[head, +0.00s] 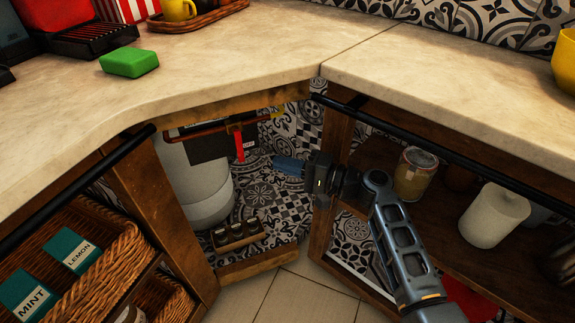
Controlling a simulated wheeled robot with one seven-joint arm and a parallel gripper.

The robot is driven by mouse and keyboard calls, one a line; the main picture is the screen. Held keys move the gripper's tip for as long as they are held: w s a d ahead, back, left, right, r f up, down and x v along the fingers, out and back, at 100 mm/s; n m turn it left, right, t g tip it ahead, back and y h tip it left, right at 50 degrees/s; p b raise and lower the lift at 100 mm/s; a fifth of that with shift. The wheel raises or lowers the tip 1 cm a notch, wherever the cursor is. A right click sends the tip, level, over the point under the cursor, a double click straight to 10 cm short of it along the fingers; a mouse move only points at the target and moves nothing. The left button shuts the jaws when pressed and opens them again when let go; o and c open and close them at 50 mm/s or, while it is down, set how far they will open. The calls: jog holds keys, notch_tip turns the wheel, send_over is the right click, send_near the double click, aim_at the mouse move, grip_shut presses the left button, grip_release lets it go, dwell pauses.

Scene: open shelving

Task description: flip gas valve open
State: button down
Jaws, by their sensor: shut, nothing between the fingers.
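The gas valve has a red lever handle (239,146) that hangs straight down. It sits below a red pipe (200,128) with a yellowish fitting, inside the open corner cabinet under the counter. My gripper (280,164) reaches into the corner opening from the right, with its blue fingers pointing left. The fingers are shut and empty. They appear a short way right of the lever and slightly lower, with a visible gap between. The difference in depth is hard to judge.
A white gas tank (200,185) stands left below the pipe. A small dark holder (238,234) sits on the cabinet floor. A wooden post (330,175) and black rail (430,150) border the opening near my arm. A jar (414,174) stands on the right shelf.

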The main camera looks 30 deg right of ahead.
aim_at(238, 144)
jog(key=x, duration=0.6)
jog(key=shift+w+a+b, duration=0.25)
jog(key=shift+w+b, duration=0.05)
jog(key=shift+b, duration=0.1)
jog(key=shift+f, duration=0.1)
